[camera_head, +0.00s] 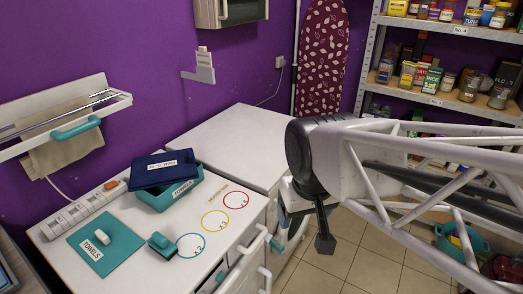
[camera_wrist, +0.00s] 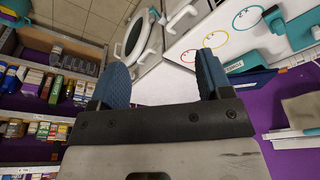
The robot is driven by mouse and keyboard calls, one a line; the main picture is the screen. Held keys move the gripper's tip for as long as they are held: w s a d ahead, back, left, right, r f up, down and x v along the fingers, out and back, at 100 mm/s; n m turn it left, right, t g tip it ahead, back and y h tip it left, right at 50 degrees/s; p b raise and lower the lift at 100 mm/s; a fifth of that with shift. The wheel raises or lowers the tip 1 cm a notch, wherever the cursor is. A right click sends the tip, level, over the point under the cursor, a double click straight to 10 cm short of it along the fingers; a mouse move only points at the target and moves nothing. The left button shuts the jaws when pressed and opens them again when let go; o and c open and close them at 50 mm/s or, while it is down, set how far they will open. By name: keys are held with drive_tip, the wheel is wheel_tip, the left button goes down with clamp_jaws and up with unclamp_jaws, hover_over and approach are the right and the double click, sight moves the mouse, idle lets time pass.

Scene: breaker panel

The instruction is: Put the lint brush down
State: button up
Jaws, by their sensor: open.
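A small teal and dark object (camera_head: 161,244), which looks like the lint brush, rests on the white cabinet top just left of the blue circle (camera_head: 190,247). It also shows in the wrist view (camera_wrist: 275,19) near the top right. I cannot make out its bristles. My gripper (camera_head: 305,224) is right of the cabinet's front edge, well apart from that object. In the wrist view my gripper (camera_wrist: 160,75) has its two blue fingers spread, with nothing between them.
A yellow circle (camera_head: 215,221) and a red circle (camera_head: 236,200) are clear. A teal box (camera_head: 177,194) with a navy lid (camera_head: 160,169), a teal lid (camera_head: 93,252) with a white handle and a power strip (camera_head: 82,209) occupy the left. Shelves (camera_head: 450,98) stand right.

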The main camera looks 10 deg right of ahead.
drive_tip(key=shift+s+d+m, duration=0.15)
drive_tip(key=shift+s+d, duration=0.25)
drive_tip(key=shift+s, duration=0.2)
drive_tip(key=shift+s+d+m, duration=0.15)
drive_tip(key=shift+s+d, duration=0.2)
drive_tip(key=shift+s, duration=0.25)
drive_tip(key=shift+o, duration=0.4)
idle(0.3)
